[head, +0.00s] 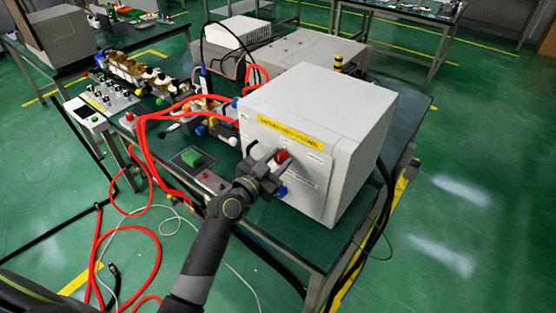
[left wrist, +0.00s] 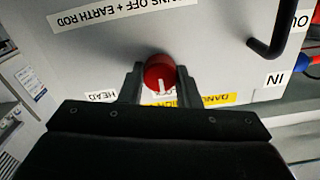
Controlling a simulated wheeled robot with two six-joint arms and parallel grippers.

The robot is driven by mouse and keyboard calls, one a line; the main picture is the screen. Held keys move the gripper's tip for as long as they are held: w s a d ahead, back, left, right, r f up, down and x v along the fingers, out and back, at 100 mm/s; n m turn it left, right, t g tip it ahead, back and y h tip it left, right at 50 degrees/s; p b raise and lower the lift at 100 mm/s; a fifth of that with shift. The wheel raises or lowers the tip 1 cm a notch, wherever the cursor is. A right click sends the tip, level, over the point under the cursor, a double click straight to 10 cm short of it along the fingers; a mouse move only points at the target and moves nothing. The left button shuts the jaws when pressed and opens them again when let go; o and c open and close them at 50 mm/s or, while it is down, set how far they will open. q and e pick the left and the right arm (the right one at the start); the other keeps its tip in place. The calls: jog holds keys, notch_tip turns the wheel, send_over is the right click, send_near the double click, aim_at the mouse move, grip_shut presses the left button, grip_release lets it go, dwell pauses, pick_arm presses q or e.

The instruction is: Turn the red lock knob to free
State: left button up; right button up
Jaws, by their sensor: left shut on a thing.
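The red lock knob (head: 283,156) is on the front panel of a pale grey box (head: 340,110). My left gripper (head: 273,163) reaches it from the front and is shut on it. In the left wrist view the red knob (left wrist: 159,73) sits between the two fingers, one on each side. A white line on the knob points toward the bottom of that picture. The label by the knob is partly hidden, with only "OCK" or similar showing, upside down. My right gripper is not in view.
A blue part (head: 281,191) is low on the panel, near my gripper. A black bent handle (left wrist: 271,45) sticks out of the panel. Red cables (head: 150,150) loop left of the box. Open floor is at right.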

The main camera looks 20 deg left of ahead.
pick_arm(q)
jog(key=n, duration=0.8)
jog(key=shift+a+n, duration=0.1)
jog(key=shift+n, duration=0.2)
jog(key=n, duration=0.4)
jog(key=shift+p, duration=0.4)
jog(key=shift+f+n+p, duration=0.15)
jog(key=shift+n+p, duration=0.4)
jog(key=shift+n, duration=2.15)
jog(key=o, duration=1)
jog(key=shift+a, duration=0.1)
